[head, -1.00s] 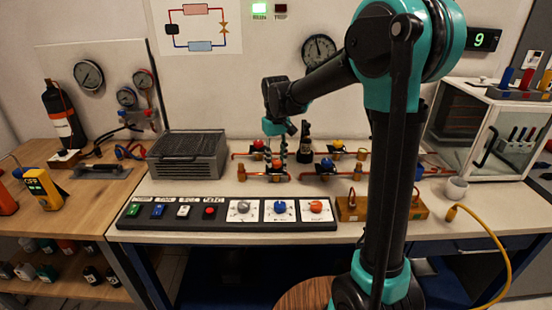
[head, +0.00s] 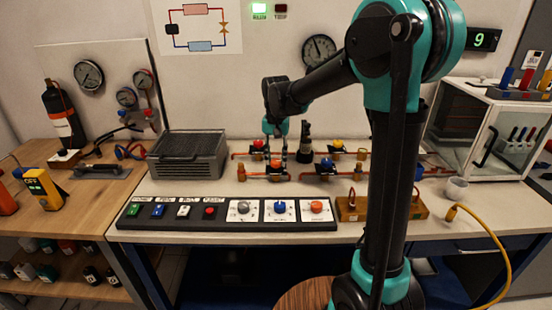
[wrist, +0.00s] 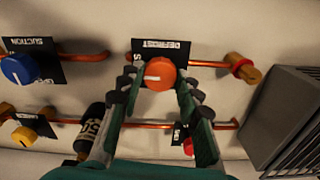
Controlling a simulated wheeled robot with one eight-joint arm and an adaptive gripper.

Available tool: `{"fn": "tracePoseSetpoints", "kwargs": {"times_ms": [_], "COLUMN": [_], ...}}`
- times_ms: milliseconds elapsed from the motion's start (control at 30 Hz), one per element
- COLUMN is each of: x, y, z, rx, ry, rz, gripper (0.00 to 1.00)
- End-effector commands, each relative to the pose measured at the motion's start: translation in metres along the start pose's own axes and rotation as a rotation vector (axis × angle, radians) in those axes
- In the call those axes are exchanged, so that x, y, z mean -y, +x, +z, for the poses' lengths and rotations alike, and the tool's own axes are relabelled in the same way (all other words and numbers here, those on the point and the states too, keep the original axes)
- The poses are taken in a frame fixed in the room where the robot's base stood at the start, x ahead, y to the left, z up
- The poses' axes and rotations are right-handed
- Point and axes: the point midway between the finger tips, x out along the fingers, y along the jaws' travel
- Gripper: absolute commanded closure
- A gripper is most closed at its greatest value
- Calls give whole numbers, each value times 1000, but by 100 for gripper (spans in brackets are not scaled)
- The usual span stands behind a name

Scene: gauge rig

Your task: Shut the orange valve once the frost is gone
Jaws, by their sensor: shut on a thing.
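The orange valve (wrist: 158,76) is a round knob with a white mark, on a black plate labelled DEFROST, set on a copper pipe. Its white mark points left in the wrist view, roughly along the pipe. My gripper (wrist: 155,88) is shut on this knob, with a finger on each side. In the head view, my gripper (head: 283,150) reaches down beside the orange valve (head: 276,163). The copper pipes look bare in the wrist view, with no white on them. The grey finned box (head: 187,155) also shows no clear white on its top.
A blue valve (wrist: 18,69) labelled SUCTION and a yellow valve (wrist: 24,137) stand to the left in the wrist view. A red valve (wrist: 188,147) is partly hidden behind a finger. A switch panel (head: 226,226) lies in front.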

Motion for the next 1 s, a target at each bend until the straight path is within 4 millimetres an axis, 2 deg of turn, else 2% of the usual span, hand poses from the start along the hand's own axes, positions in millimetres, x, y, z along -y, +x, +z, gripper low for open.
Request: {"fn": "tracePoseSetpoints", "kwargs": {"times_ms": [433,467,600,1000], "x": [0,0,0,0], "y": [0,0,0,-6], "z": [0,0,0,0], "rx": [-1,-1,0,0], "ry": [9,9,9,8], "rz": [0,0,0,0], "gripper": [95,64,47,45]}}
